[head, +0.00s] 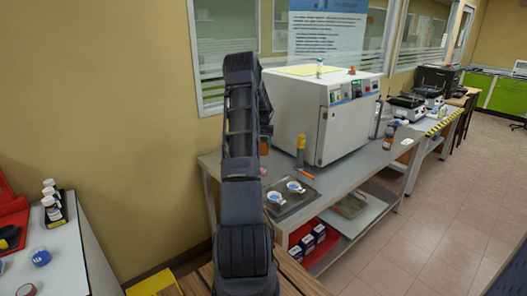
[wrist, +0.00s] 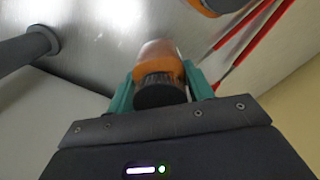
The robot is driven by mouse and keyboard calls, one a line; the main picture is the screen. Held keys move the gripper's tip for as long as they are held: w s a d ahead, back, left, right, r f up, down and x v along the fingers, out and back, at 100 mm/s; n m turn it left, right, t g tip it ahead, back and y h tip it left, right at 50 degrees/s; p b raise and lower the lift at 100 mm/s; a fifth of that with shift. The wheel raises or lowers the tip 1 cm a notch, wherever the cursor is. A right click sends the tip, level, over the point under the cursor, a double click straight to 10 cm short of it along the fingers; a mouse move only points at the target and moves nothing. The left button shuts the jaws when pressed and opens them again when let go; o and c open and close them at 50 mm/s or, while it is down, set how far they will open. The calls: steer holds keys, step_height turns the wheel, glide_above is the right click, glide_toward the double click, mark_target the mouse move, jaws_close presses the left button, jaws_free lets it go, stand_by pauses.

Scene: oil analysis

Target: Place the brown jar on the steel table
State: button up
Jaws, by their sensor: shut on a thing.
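In the wrist view, my gripper (wrist: 160,80) has its two teal fingers closed on the brown jar (wrist: 160,60). The jar is amber-brown with a black ribbed cap that faces the wrist camera. A grey steel surface lies behind the jar; I cannot tell whether the jar touches it. In the head view, the steel table (head: 350,172) runs along the wall, and my raised arm covers its left part. My gripper is hidden behind the arm there. A small brown patch shows at the arm's right edge, too little to identify.
A large white oven-like machine (head: 325,115) fills the table's back. A tray with two white dishes (head: 293,197) lies at the front. An orange-capped cylinder (head: 300,150) stands by the machine. Another brown bottle (head: 388,142) stands at the right. Red-handled tools (wrist: 245,45) lie near the held jar.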

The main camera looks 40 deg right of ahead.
mark_target(263, 150)
steer(key=shift+f, duration=2.05)
steer(key=o, duration=1.1)
steer(key=shift+f, duration=0.1)
